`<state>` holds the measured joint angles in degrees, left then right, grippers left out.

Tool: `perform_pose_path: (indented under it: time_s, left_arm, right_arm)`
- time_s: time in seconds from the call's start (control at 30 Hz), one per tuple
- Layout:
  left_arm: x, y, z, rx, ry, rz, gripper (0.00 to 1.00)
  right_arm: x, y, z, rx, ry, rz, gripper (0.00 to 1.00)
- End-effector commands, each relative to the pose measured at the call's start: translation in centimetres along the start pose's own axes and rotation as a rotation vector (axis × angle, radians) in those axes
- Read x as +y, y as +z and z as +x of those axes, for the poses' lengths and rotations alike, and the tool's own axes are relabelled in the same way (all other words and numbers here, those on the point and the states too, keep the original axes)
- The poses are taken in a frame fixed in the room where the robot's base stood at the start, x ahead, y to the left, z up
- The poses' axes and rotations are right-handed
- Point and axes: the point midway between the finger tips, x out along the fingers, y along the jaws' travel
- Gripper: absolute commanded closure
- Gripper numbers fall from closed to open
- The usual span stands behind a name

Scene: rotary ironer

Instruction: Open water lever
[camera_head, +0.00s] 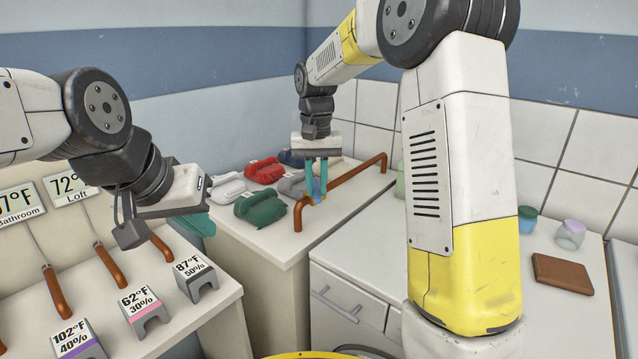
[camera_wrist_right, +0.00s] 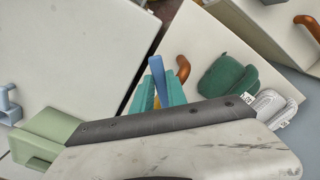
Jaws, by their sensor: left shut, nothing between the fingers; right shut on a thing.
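My right gripper (camera_head: 316,194) points down over the near edge of the white counter in the head view. Its teal fingers are shut on a small blue lever (camera_head: 318,188), which has an orange-yellow part below it. In the right wrist view the blue lever (camera_wrist_right: 156,72) stands up between the teal fingers (camera_wrist_right: 165,98), and its lower part is mostly hidden. My left gripper (camera_head: 196,222) is at the left, shut and empty, above the shelf with the temperature labels and away from the blue lever.
A copper-brown rail (camera_head: 345,180) runs beside my right gripper. Folded green (camera_head: 260,208) and red (camera_head: 264,170) cloths lie to its left. Labelled stands (camera_head: 195,278) and copper handles (camera_head: 110,264) are below my left gripper. A brown wallet-like item (camera_head: 562,274) and jars (camera_head: 570,234) sit at right.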

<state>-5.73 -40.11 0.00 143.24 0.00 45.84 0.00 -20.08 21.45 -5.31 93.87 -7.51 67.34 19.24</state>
Motion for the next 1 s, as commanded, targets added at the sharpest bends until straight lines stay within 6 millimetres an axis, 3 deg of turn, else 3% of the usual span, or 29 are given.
perform_pose_path:
  time_s: [0.6,1.0]
  left_arm:
    - [0.0,0.0,0.0,0.000,0.000,0.000,1.00]
    - [0.0,0.0,0.0,0.000,0.000,0.000,1.00]
  right_arm:
    - [-3.2,-1.0,-0.1,0.003,-0.001,0.551,1.00]
    - [-4.1,-1.6,-0.1,0.001,-0.002,0.741,1.00]
